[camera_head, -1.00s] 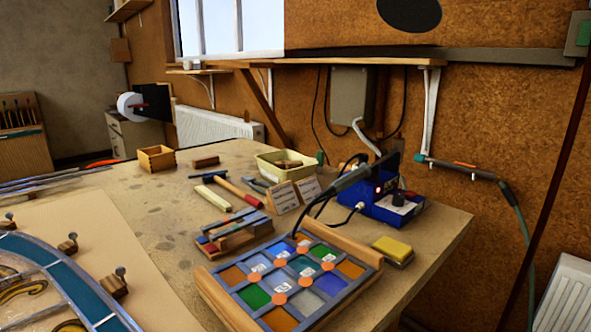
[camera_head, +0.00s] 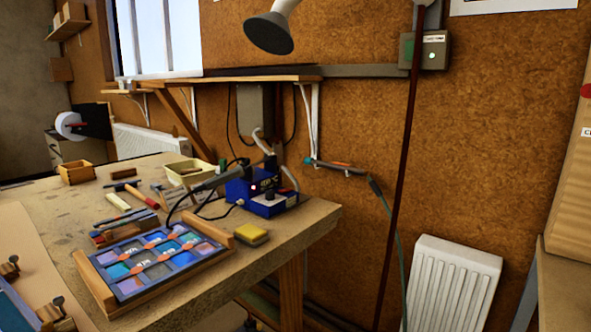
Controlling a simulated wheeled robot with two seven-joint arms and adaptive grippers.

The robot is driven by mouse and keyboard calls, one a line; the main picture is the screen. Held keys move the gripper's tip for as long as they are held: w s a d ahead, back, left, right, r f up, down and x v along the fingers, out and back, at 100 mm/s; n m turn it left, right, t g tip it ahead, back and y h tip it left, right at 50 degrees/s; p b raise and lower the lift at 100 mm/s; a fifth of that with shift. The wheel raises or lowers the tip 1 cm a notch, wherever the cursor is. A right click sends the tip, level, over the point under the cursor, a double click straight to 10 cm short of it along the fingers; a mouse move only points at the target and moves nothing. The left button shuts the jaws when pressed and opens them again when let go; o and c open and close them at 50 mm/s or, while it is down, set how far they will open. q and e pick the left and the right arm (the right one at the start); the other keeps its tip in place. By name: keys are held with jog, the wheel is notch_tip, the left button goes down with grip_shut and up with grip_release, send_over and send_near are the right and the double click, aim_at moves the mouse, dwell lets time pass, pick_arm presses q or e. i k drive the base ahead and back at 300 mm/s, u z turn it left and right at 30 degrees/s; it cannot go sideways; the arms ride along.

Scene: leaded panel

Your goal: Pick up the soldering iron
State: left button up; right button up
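A soldering iron with a grey handle (camera_head: 216,180) sits tilted at the blue soldering station (camera_head: 270,203), near the bench's right end. Its handle points down to the left, and a dark cable loops below it towards the bench. How it is held at the station is hard to tell. The station has a lit display and a dark knob. A leaded panel of coloured glass squares (camera_head: 150,270) in a wooden frame lies in front of the iron. Neither of my grippers shows in this view.
A yellow sponge (camera_head: 252,234) lies right of the panel. A cream tray (camera_head: 188,171), a hammer (camera_head: 137,193) and wooden pieces lie behind. The wooden bench (camera_head: 285,240) ends right of the station. A white radiator (camera_head: 452,285) stands against the wall to the right.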

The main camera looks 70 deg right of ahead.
aim_at(239, 171)
jog(key=k, duration=0.25)
jog(key=z, duration=0.9)
